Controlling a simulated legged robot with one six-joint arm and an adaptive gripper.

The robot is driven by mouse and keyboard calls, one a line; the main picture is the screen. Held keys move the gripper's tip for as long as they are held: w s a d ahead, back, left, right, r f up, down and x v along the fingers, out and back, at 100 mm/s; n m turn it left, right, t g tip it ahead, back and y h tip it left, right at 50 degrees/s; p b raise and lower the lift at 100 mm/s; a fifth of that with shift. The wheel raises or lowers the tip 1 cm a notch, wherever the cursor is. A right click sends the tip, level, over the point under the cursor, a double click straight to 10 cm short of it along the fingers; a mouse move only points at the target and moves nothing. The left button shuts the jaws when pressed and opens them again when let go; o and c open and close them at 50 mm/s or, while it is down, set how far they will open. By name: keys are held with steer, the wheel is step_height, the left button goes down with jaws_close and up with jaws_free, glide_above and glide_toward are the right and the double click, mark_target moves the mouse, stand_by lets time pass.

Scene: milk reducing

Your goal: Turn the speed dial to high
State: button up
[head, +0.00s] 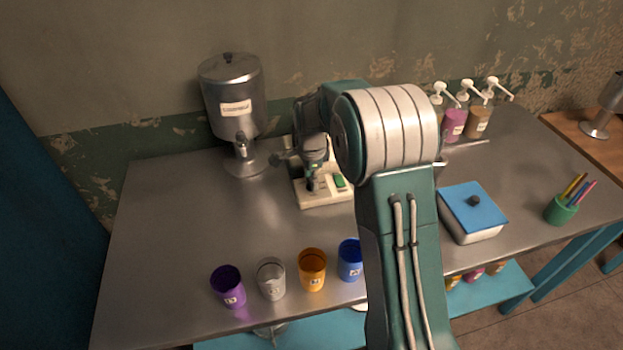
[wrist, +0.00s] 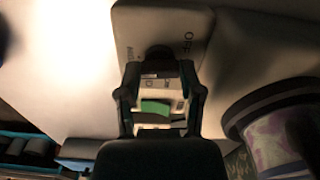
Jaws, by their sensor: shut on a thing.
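The mixer-like machine has a cream base (head: 322,199) with a green switch (head: 340,181) on the steel table in the head view. My gripper (head: 311,187) is over the base, left of the green switch. In the wrist view my gripper (wrist: 160,75) has its two fingers on either side of a dark round speed dial (wrist: 158,55) on a pale panel (wrist: 160,22). It is shut on the dial. Small dark lettering is on the panel right of the dial. The green switch (wrist: 155,107) shows between the fingers. The dial's exact setting cannot be read.
A metal dispenser (head: 231,95) stands behind and left of the machine. Purple, clear, orange and blue cups (head: 312,270) line the table's front. Pump bottles (head: 453,122) stand at the back right, and a blue-lidded box (head: 472,208) at right. The table's left side is clear.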

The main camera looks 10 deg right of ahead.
mark_target(310, 181)
steer(key=shift+m, duration=0.6)
steer(key=o, duration=1.1)
steer(key=shift+w+a, duration=0.1)
steer(key=shift+o, duration=0.2)
step_height(310, 181, up, 12)
